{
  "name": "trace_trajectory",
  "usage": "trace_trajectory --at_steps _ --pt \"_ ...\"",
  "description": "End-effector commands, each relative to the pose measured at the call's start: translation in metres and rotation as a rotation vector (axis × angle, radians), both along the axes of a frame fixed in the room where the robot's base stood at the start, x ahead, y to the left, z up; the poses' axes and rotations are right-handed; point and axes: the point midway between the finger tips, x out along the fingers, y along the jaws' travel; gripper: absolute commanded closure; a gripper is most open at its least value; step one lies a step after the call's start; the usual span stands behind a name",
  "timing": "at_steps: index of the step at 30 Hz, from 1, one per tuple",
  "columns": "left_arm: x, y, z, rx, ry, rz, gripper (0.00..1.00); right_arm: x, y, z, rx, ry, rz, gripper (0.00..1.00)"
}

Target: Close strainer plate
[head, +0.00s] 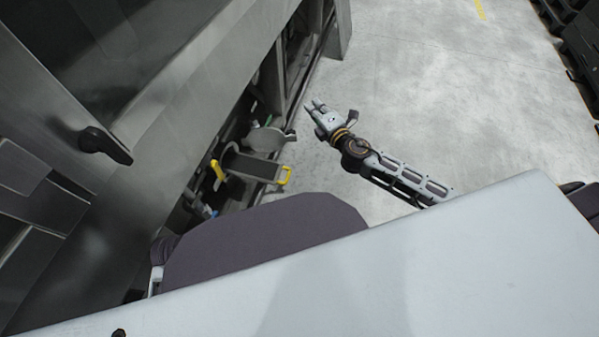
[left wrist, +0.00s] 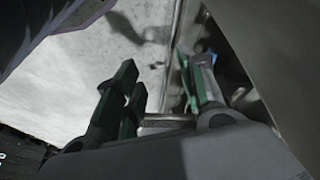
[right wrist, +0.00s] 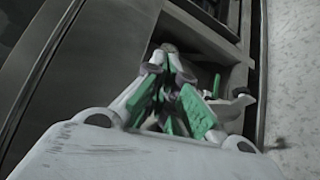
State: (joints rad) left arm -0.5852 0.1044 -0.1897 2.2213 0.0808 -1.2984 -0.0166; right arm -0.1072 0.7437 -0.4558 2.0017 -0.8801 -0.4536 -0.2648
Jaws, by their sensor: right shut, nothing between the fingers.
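A flat dark plate (head: 252,165) with a yellow handle (head: 285,176) at its outer end juts from the low opening in the machine's side. It looks like the strainer plate, standing open.
The steel machine (head: 190,60) fills the left, with a black door handle (head: 105,146). A second yellow handle (head: 217,171) is inside the opening. Pale concrete floor (head: 440,100) lies free to the right. Dark crates or racks (head: 582,45) stand at the far right.

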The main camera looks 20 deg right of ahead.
Motion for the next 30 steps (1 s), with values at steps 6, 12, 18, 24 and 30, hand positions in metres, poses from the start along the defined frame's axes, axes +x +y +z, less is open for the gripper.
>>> trace_trajectory --at_steps 6,12,18,24,30 --pt "-0.003 0.003 -0.004 0.014 0.022 0.001 0.6 0.001 0.018 -0.002 -0.317 -0.099 0.219 1.0" --pt "-0.006 0.005 -0.009 0.026 0.041 0.001 0.6 -0.009 0.031 -0.024 -0.597 -0.154 0.423 1.0" --pt "-0.009 0.008 -0.014 0.036 0.06 0.0 0.6 -0.027 0.035 -0.06 -0.861 -0.179 0.634 1.0" --pt "-0.012 0.01 -0.019 0.045 0.076 0.0 0.6 -0.05 0.029 -0.103 -1.1 -0.179 0.852 1.0" --pt "-0.016 0.011 -0.023 0.055 0.091 -0.001 0.6 -0.078 0.013 -0.146 -1.311 -0.163 1.076 1.0"
